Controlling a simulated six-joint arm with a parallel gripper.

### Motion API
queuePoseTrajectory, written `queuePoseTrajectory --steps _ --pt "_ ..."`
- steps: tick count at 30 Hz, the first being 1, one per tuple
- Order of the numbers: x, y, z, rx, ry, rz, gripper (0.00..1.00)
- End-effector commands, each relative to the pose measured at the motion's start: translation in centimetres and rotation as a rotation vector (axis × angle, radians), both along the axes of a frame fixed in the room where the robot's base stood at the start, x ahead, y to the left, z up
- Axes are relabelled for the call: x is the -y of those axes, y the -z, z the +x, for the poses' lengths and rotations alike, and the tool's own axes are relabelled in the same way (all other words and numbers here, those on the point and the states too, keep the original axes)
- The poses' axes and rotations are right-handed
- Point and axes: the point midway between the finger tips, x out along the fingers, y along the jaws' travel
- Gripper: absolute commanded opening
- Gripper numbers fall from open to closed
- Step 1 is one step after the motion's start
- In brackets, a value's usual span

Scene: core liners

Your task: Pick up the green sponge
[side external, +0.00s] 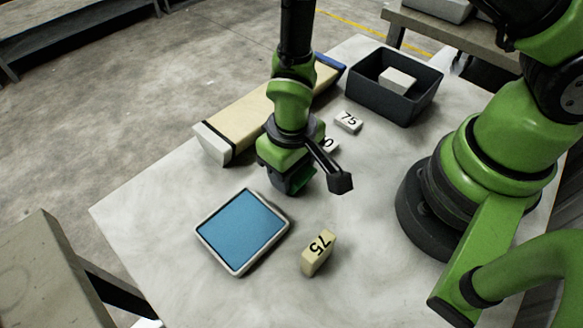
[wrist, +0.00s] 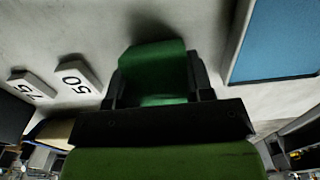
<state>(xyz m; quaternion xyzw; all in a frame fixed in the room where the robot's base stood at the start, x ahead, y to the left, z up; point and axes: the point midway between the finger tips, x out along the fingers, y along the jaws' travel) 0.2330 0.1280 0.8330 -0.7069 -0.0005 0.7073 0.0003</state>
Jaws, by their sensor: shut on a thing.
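The green sponge (wrist: 150,62) shows in the wrist view between the two dark fingers of my gripper (wrist: 155,95). My gripper is shut on it. In the side external view my gripper (side external: 292,188) points down at the middle of the table, and only a small dark green part of the sponge (side external: 307,184) shows beside the fingers. The rest of the sponge is hidden there. I cannot tell whether the sponge touches the table.
White blocks (side external: 348,121) lie behind my gripper. A long beige box (side external: 245,115) lies at the back left. A dark bin (side external: 378,98) holds a white block.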

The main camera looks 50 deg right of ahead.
Motion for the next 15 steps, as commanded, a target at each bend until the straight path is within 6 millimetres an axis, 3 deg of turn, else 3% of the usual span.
queuePoseTrajectory --steps 7,15 --pt "0.0 -2.2 0.1 0.004 0.0 0.002 0.26" --pt "0.0 -7.1 0.1 0.006 0.0 0.003 0.26"
